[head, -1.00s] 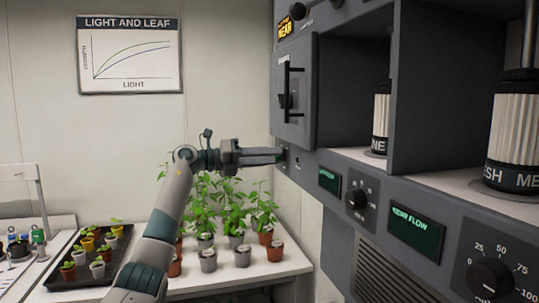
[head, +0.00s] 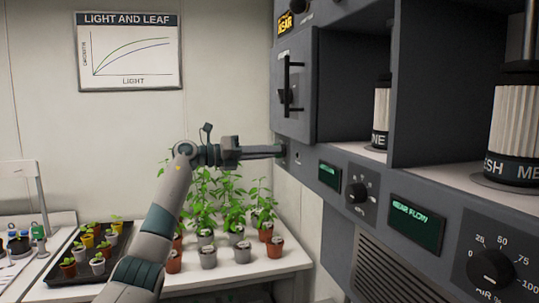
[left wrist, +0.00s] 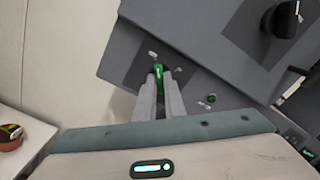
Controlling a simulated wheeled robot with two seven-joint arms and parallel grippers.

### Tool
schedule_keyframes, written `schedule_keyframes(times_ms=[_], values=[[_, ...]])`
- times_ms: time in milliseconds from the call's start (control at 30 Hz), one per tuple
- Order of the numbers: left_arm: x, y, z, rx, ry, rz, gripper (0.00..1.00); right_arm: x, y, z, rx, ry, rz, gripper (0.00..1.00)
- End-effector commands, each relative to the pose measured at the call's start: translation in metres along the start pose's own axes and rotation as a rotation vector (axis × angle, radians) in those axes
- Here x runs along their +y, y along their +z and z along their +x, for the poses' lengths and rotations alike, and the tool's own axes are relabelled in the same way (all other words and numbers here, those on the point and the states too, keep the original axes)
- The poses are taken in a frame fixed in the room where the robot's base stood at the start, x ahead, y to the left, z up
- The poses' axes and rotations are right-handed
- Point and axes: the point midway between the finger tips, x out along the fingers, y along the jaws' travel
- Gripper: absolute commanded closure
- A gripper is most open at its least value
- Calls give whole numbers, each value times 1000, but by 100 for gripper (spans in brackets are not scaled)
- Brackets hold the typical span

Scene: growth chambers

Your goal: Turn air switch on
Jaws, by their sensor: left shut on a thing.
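The air switch (left wrist: 158,72) shows in the left wrist view as a small green lever on the grey chamber panel, between a label above and a plate around it. My left gripper (head: 280,151) reaches the lower left corner of the chamber front in the head view. Its fingers, also in the left wrist view (left wrist: 159,92), are shut on the switch lever at their tips. In the head view the fingers mostly hide the switch. My right gripper is not in view.
A chamber door with a black handle (head: 287,86) is just above the gripper. A dial (head: 357,193) and a green display (head: 416,225) are to the right. Potted plants (head: 238,232) stand on the white table below the arm.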

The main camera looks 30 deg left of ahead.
Motion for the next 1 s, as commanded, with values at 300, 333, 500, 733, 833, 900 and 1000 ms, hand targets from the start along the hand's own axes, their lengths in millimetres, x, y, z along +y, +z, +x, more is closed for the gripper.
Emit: schedule_keyframes(times_ms=[300,333,500,733,833,900,1000], values=[[2,-1,-1,0,3,239,100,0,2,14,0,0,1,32],[2,-1,-1,0,2,266,100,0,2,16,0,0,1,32],[2,-1,-1,0,2,428,100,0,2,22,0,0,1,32],[3,-1,-1,0,2,646,100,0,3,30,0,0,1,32],[3,-1,-1,1,2,740,100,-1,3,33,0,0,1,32],[3,-1,-1,1,1,807,100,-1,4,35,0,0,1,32],[3,0,0,1,2,902,100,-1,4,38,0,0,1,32]])
